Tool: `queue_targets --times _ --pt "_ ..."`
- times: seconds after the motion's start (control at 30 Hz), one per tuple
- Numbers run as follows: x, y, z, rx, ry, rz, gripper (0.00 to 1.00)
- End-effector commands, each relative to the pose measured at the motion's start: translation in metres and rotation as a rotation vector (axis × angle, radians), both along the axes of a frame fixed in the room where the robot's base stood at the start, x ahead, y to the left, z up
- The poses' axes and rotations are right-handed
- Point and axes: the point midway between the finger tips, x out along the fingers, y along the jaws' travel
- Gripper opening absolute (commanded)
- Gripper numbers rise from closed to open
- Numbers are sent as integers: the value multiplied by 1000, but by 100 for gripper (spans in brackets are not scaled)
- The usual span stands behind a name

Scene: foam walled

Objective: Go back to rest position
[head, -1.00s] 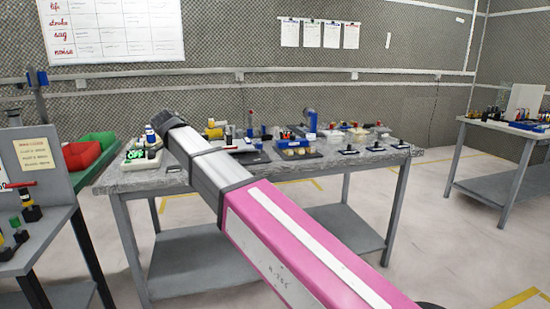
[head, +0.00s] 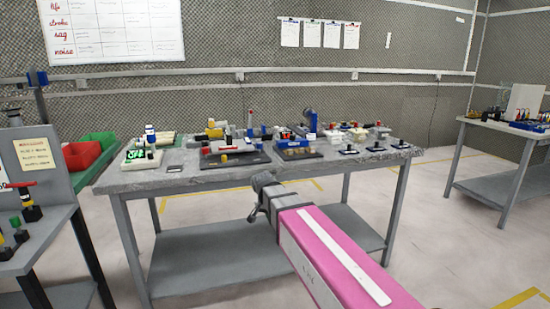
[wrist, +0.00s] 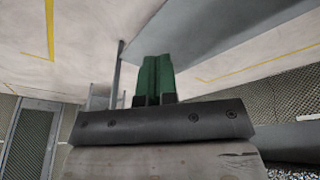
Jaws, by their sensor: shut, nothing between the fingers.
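My arm, with its pink and grey links, reaches up from the lower right in the head view. Its far end stops in front of the grey workbench (head: 225,178), below the level of the bench top. In the head view the fingers cannot be made out. In the wrist view my gripper (wrist: 156,62) shows as two green fingers pressed together, with nothing between them. Floor with yellow lines and a grey panel lie behind the fingers.
The bench top carries several small devices, including a black tray (head: 233,159) and a green-display device (head: 141,156). Red (head: 82,153) and green (head: 99,146) bins stand at its left. Another table (head: 506,130) stands at right. Floor between the tables is clear.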

Motion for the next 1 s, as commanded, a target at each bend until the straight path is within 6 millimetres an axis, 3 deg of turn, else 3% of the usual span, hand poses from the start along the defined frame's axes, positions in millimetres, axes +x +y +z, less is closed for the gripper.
queue_targets --times 0.03,0.2,0.4,0.5,0.7,1.0 --pt "-12 -27 -19 0 34 28 0" --pt "-42 -91 -69 19 133 157 0" --pt "-87 -157 -118 66 220 300 0" --pt "-107 -179 -136 92 245 358 0" --pt "-128 -201 -153 121 266 427 0" --pt "-130 -203 -155 124 267 435 0"
